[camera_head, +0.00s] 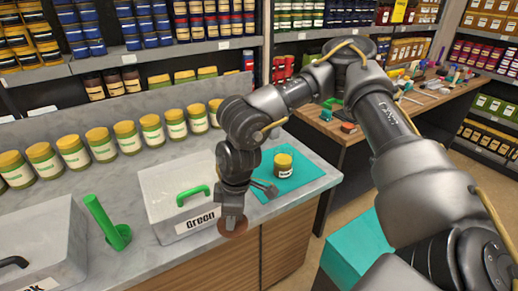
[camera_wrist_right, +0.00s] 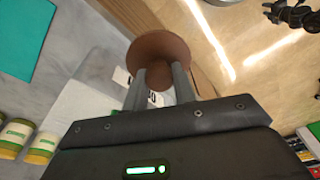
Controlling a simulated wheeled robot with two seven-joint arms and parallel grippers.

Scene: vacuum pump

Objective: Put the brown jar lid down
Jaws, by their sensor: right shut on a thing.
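The brown jar lid (camera_head: 232,227) is a round disc at the tip of my right gripper (camera_head: 233,211), by the counter's front edge in the head view. In the right wrist view the brown lid (camera_wrist_right: 158,45) sits between the two fingers of the right gripper (camera_wrist_right: 159,80), which is shut on it. The lid appears held in the air; I cannot tell its exact height above the counter. The front edge of the grey counter (camera_head: 280,213) passes close to it. My left gripper is not in view.
A white box labelled Green (camera_head: 160,190) with a green handle stands just left of the gripper. A teal mat (camera_head: 312,176) with a yellow-lidded jar (camera_head: 283,167) lies to the right. Several jars line the counter's back. A green holder (camera_head: 108,224) stands farther left.

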